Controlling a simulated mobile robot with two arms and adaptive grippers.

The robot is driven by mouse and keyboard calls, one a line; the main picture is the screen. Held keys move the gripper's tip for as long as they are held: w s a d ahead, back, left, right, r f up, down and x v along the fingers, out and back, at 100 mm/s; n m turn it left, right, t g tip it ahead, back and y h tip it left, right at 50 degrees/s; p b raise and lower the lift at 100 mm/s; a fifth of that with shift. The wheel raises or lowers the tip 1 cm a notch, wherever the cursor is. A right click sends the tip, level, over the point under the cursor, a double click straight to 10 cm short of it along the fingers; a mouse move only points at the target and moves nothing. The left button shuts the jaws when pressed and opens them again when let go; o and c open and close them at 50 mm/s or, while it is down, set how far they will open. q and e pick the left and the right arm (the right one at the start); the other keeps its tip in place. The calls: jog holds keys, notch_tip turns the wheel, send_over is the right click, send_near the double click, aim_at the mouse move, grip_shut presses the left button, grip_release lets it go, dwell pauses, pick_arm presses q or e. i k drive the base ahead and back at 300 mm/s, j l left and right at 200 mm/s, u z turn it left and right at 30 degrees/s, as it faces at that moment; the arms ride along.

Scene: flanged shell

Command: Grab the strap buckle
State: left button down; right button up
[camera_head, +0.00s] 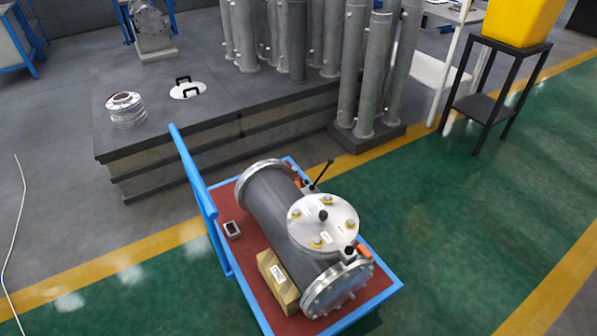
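A grey flanged shell (268,203) lies on a blue-framed cart with a red deck (240,252). A round silver flange cover (323,222) with yellow-marked bolts and a dark centre knob faces up on it. A small orange piece (364,251) shows beside the near end flange, with a dark fitting next to it. Another orange bit shows by the far end, near a thin black lever (320,174). I cannot tell which of these is the strap buckle. Neither of my grippers is in view.
A wooden block (283,289) and a small grey box (232,229) sit on the cart's deck. The cart's blue handle (190,165) rises at left. A dark platform (150,140) with upright grey pipes (297,45) stands behind.

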aim_at(295, 170)
jog(key=l+z, duration=0.4)
jog(key=i+l+z, duration=0.15)
jog(key=l+z, duration=0.2)
jog(key=i+l+z, duration=0.7)
jog(key=i+l, duration=0.25)
jog(key=i+l+z, duration=0.35)
jog(key=i, duration=0.25)
jog(key=i+j+u, duration=0.1)
jog(key=i+u, duration=0.35)
jog(key=i+l+u, duration=0.1)
jog(key=i+u, duration=0.35)
jog(key=i+l+u, duration=0.3)
jog(key=i+u, duration=0.15)
jog(key=i, duration=0.15)
jog(key=i+j+u, duration=0.15)
jog(key=i+u, duration=0.15)
jog(key=u, duration=0.2)
jog(key=i+u, duration=0.3)
jog(key=u, duration=0.15)
jog(key=i+u, duration=0.35)
jog(key=u, duration=0.15)
jog(key=i+l+u, duration=0.25)
jog(key=u, duration=0.2)
